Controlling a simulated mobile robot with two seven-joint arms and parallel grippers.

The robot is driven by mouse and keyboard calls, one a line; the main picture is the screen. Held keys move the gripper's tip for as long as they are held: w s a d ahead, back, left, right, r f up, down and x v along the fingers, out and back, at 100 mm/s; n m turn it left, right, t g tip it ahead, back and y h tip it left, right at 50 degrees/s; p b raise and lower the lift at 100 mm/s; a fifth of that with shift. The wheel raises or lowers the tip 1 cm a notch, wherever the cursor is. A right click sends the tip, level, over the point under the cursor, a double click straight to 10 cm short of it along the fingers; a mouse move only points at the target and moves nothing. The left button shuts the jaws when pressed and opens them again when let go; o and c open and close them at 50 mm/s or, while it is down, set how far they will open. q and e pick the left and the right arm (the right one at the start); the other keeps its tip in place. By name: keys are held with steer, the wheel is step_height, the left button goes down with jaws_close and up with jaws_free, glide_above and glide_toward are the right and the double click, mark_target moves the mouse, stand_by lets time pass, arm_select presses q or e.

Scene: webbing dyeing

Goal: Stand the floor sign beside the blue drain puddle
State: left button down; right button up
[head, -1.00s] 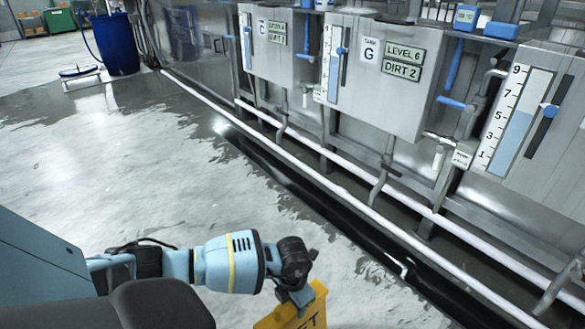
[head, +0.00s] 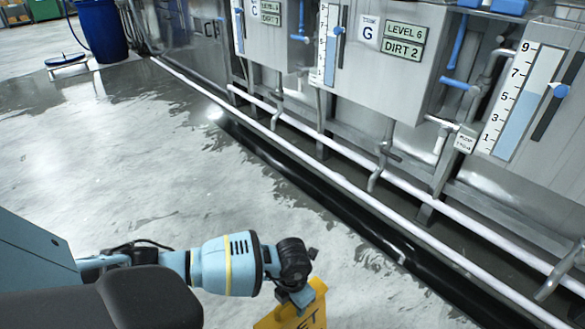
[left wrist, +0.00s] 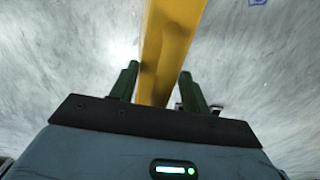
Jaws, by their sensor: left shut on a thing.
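The yellow floor sign (head: 319,298) is at the bottom of the head view, with the dark letters "ET" showing and its lower part cut off by the frame edge. My left gripper (head: 297,296) is shut on its top. In the left wrist view the sign (left wrist: 168,45) runs up between the two dark fingers of the left gripper (left wrist: 160,86). No clearly blue puddle shows in the head view; dark wet floor (head: 190,115) spreads along the drain channel (head: 330,198). A small blue mark (left wrist: 258,2) shows on the floor at the wrist view's top edge; I cannot tell what it is. My right gripper is not in view.
Steel tanks (head: 400,85) with level gauges and pipes line the right side behind a white rail (head: 300,155). The pale floor (head: 150,185) in the middle is open.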

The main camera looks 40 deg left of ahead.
arm_select(q)
steer(key=c, duration=0.7)
jaws_free()
steer(key=shift+c, duration=0.2)
steer(key=shift+o, duration=0.3)
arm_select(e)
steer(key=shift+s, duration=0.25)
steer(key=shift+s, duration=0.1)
arm_select(q)
steer(key=shift+r, duration=0.1)
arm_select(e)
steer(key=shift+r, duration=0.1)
arm_select(q)
step_height(320, 180, up, 11)
steer(key=p, duration=0.4)
steer(key=shift+r, duration=0.55)
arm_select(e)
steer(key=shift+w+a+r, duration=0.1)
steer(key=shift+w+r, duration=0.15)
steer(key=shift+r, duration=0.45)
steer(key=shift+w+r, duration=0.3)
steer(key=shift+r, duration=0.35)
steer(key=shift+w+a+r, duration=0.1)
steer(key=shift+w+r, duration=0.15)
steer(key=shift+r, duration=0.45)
